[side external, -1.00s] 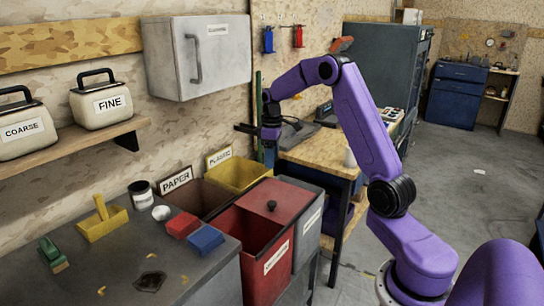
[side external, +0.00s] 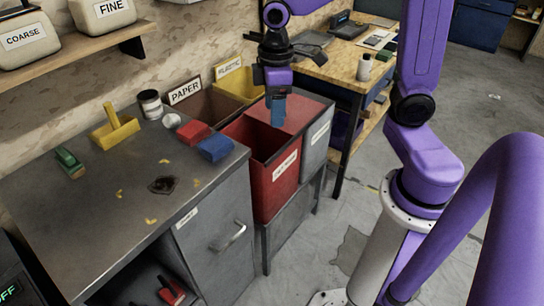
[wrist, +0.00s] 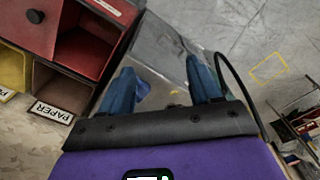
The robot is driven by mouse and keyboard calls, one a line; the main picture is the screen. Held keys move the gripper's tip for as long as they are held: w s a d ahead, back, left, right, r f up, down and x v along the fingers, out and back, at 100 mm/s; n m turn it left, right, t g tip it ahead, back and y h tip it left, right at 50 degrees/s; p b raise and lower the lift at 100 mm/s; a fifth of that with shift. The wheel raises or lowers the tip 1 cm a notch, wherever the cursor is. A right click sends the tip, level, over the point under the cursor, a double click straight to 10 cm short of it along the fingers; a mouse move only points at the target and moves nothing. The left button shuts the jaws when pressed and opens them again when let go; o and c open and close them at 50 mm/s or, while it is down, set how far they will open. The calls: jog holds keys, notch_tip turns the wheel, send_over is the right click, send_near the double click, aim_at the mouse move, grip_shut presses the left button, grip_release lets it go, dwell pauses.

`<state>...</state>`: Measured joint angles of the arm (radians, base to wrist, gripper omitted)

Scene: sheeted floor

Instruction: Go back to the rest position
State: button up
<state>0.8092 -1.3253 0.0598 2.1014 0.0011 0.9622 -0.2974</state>
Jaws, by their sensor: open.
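My gripper (side external: 277,122) hangs pointing down in front of the red bin (side external: 285,183) and its lid in the side view. Whether the fingertips are directly over the lid is hard to tell from the side.
The grey bench (side external: 105,205) holds a yellow scoop-like piece (side external: 115,130), a blue block (side external: 215,148), a red block (side external: 194,133) and a green brush (side external: 69,163). The paper bin (side external: 205,103) and yellow plastic bin (side external: 238,84) stand behind. A wooden table (side external: 325,70) is beyond.

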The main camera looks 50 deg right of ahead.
jog(key=s+f+n, duration=0.1)
jog(key=s+n, duration=0.2)
jog(key=s, duration=1.4)
jog(key=shift+s+a+f, duration=0.15)
jog(key=shift+s+a, duration=0.25)
jog(key=shift+a, duration=0.05)
